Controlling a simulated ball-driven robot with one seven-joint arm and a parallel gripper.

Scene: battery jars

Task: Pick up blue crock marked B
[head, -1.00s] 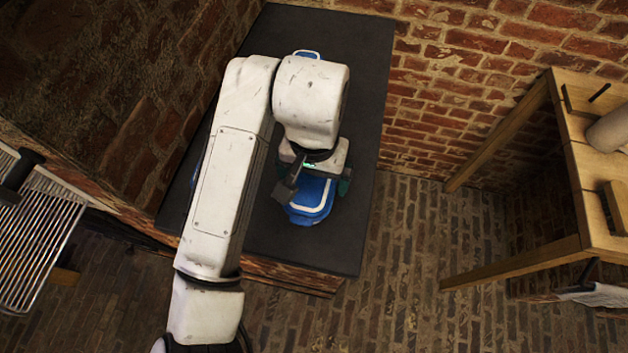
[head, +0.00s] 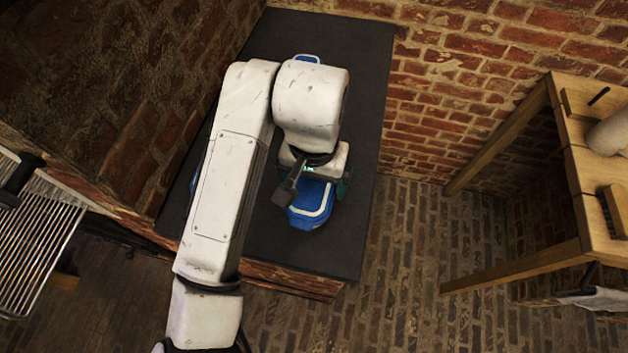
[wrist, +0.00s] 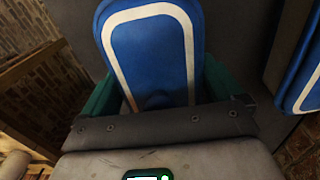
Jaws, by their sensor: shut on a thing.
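A blue crock (head: 311,219) with a white band around its top is at my gripper, over the near part of the dark bench top in the head view. My gripper (head: 318,184) is partly hidden by my own wrist there. In the wrist view the same blue crock (wrist: 150,50) fills the space between the green fingers of my gripper (wrist: 158,88), which are shut on it from both sides. No letter B can be read on it. Whether its base touches the bench cannot be told.
The dark bench top (head: 350,100) stands against brick walls. Another blue, white-banded thing (head: 307,59) is at its far end, and one shows at the right of the wrist view (wrist: 302,70). A wooden table (head: 590,180) stands right, a wire rack (head: 35,235) left.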

